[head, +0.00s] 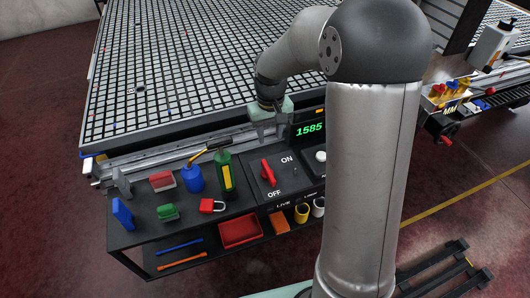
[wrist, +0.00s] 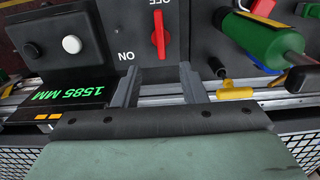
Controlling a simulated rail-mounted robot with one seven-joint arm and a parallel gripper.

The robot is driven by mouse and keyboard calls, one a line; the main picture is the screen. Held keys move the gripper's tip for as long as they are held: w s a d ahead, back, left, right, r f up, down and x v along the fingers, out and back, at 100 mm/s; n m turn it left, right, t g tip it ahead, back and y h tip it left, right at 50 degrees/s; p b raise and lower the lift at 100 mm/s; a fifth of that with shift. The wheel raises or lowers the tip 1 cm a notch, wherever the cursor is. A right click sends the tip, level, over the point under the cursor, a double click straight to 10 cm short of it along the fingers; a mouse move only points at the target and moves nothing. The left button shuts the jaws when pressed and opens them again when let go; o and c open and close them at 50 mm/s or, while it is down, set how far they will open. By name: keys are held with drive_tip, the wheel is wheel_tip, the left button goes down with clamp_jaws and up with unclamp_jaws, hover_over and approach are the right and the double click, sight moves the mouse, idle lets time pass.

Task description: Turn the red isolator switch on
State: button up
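The red isolator switch (head: 267,173) is a red handle on a dark panel with white ON and OFF labels. Its handle lies along the line toward OFF, and ON is off to its side. In the wrist view the red switch (wrist: 158,36) is at top centre, with OFF above it and ON below left. My gripper (head: 274,139) is above the rear edge of the panel, behind the switch. In the wrist view my gripper (wrist: 158,82) has two grey fingers apart with nothing between them. The switch lies beyond the fingertips, not touched.
A green bottle (head: 224,170), blue container (head: 193,179) and red padlock (head: 212,205) stand to the left. The large grid table (head: 130,130) is behind.

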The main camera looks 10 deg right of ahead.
drive_tip(key=w, duration=0.1)
drive_tip(key=p, duration=0.1)
approach(268, 170)
wheel_tip(268, 170, down, 9)
drive_tip(key=shift+f, duration=0.1)
idle(0.3)
clamp_jaws()
